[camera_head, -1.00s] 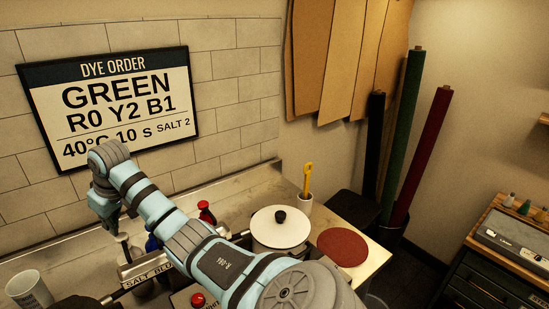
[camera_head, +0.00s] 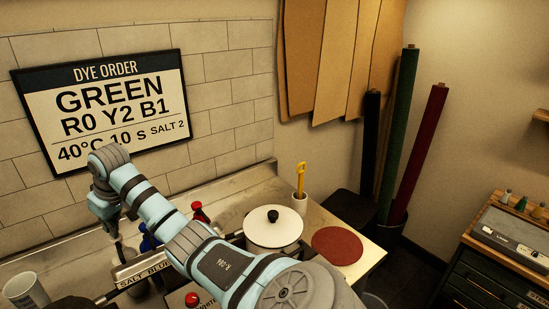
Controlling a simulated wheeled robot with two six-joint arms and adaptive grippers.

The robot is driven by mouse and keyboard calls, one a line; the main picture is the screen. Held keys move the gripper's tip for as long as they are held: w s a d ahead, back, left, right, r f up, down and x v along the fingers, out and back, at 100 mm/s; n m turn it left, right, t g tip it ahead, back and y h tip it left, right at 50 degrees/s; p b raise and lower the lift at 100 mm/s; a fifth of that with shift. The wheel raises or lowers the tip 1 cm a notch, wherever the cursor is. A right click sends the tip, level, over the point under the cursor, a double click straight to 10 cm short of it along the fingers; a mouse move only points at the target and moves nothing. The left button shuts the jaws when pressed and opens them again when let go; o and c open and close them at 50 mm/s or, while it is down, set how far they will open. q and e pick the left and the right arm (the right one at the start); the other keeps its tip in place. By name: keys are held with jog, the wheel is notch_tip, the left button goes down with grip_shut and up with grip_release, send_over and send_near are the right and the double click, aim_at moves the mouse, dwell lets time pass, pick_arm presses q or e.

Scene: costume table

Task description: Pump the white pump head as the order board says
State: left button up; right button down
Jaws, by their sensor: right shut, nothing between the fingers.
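The order board (camera_head: 108,108) hangs on the tiled wall and reads GREEN, R0 Y2 B1, 40°C, 10 S, SALT 2. My right gripper (camera_head: 117,236) is shut and empty, pointing down over the rack with the SALT and BLUE labels (camera_head: 142,276). The white pump head (camera_head: 126,251) seems to show just under its fingertips, above the SALT label; I cannot tell whether they touch. A blue pump bottle (camera_head: 148,243) and a red one (camera_head: 199,212) stand to its right, partly behind my right arm. My left gripper is not in view.
A white pot with a lid (camera_head: 273,232) stands right of my arm, beside a dark red round mat (camera_head: 339,246). A yellow tool stands in a white cup (camera_head: 299,204). A pale cup (camera_head: 25,290) is at the lower left. A red button (camera_head: 192,299) is below my arm.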

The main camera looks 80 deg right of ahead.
jog(key=shift+s+a+f, duration=0.1)
jog(key=shift+s+f, duration=0.05)
jog(key=shift+f, duration=1)
jog(key=shift+r, duration=0.1)
jog(key=shift+w+r+p, duration=0.2)
jog(key=shift+r+p, duration=0.25)
jog(key=shift+r, duration=0.8)
jog(key=shift+f, duration=0.1)
